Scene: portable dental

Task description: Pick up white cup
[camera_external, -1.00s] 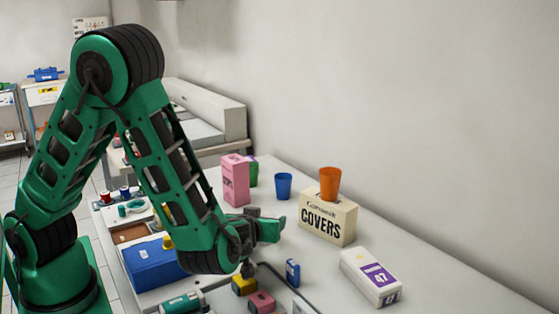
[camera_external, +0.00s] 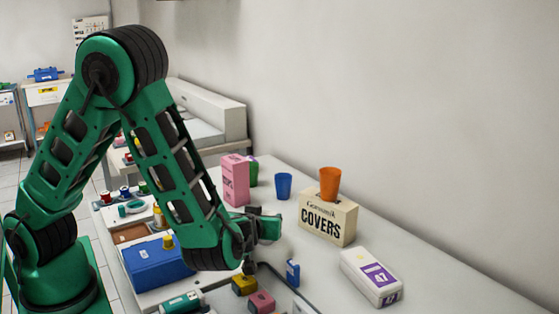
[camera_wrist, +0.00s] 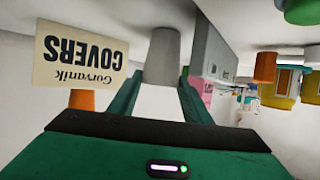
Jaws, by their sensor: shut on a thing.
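The white cup (camera_wrist: 162,57) shows pale grey, upside down in the rolled wrist view, between the two green fingers of my gripper (camera_wrist: 160,84). The fingers are shut on its sides. Whether the cup still touches the table is not clear.
The covers box (camera_external: 328,222) stands to the right, with an orange cup (camera_external: 330,184) on it. A blue cup (camera_external: 283,186) and pink carton (camera_external: 235,180) stand behind. A small blue box (camera_external: 293,273) and white box (camera_external: 371,277) are nearer. The wall bounds the right.

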